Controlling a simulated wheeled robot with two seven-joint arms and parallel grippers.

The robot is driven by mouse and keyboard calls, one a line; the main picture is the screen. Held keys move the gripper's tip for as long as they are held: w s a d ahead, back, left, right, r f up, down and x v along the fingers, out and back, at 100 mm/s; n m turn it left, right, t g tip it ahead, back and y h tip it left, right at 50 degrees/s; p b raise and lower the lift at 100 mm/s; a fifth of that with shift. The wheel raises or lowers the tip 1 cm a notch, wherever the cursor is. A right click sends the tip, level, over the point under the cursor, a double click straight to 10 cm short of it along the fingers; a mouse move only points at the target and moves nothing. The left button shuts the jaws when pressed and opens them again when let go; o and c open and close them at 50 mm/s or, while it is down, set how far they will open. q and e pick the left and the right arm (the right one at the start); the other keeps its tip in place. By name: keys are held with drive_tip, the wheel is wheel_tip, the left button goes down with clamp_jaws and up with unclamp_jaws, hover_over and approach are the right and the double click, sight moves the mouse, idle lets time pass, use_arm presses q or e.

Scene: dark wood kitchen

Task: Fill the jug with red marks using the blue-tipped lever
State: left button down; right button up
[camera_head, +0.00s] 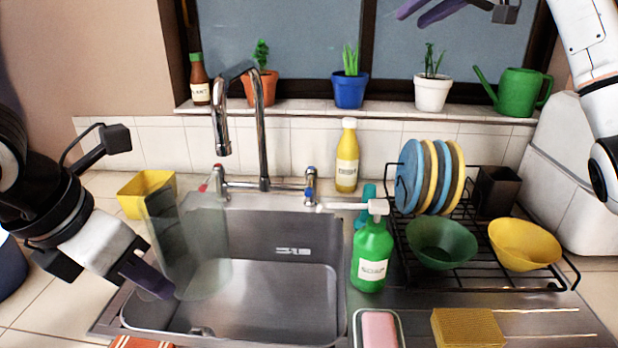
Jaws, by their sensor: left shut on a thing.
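A clear, see-through jug (208,250) is tilted over the left part of the sink (300,300). My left gripper (150,278) is shut on the jug at its left side. I cannot make out red marks on the jug. The chrome faucet (262,130) stands behind the sink, its spout (222,135) above the jug, and I see no water running. The blue-tipped lever (310,185) is right of the faucet base, and a red-tipped lever (206,184) is left of it. My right gripper (408,14) shows only partly at the top edge, away from the levers.
A green soap bottle (371,255) stands right of the sink, near the blue-tipped lever. A dish rack (460,282) with plates and bowls is further right. A yellow container (146,192) sits left of the faucet. Potted plants line the sill.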

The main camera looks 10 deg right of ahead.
drive_tip(key=a+f+g, duration=0.4)
drive_tip(key=a+f, duration=0.7)
drive_tip(key=a, duration=0.2)
drive_tip(key=m+g+h, duration=0.2)
drive_tip(key=g+h, duration=0.1)
drive_tip(key=g, duration=0.2)
approach(309, 184)
drive_tip(key=x, duration=0.8)
clamp_jaws()
